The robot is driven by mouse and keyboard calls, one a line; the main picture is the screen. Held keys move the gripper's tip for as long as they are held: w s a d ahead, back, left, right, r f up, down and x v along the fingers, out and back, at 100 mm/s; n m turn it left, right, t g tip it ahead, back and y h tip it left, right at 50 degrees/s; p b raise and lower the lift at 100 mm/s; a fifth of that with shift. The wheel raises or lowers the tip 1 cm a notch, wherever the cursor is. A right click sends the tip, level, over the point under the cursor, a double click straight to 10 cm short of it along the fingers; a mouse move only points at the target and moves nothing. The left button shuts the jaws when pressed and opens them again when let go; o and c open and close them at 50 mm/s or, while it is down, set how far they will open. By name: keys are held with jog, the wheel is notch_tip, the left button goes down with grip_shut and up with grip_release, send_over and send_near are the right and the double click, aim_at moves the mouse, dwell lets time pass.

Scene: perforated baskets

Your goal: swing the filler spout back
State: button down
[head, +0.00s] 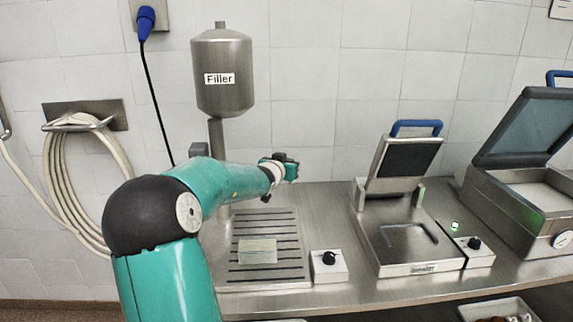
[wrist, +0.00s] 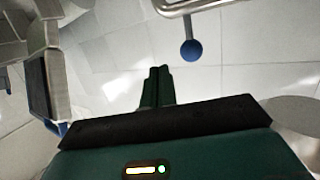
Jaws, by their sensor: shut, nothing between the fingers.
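The filler (head: 222,75) is a steel tank with a label, standing on a post at the back of the counter. Its spout is hidden behind my arm in the head view. In the wrist view a bent metal pipe (wrist: 205,5), which looks like the spout, crosses the top edge. A short rod with a blue ball knob (wrist: 190,50) sticks out from it. My gripper (head: 292,170) is above the counter, right of the filler post. Its fingers are together and empty in the wrist view (wrist: 158,73), apart from the knob.
A slotted drip tray (head: 285,272) holds a pale clear block (head: 257,251). A small knob box (head: 328,266) stands beside it. An open-lidded sealer (head: 408,250) and a larger open machine (head: 525,190) stand to the right. A coiled hose (head: 58,180) hangs at left.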

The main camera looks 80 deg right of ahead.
jog(key=s+a+r, duration=0.2)
jog(key=s+a, duration=0.2)
jog(key=a, duration=0.5)
jog(key=shift+s+a, duration=0.15)
dwell(0.4)
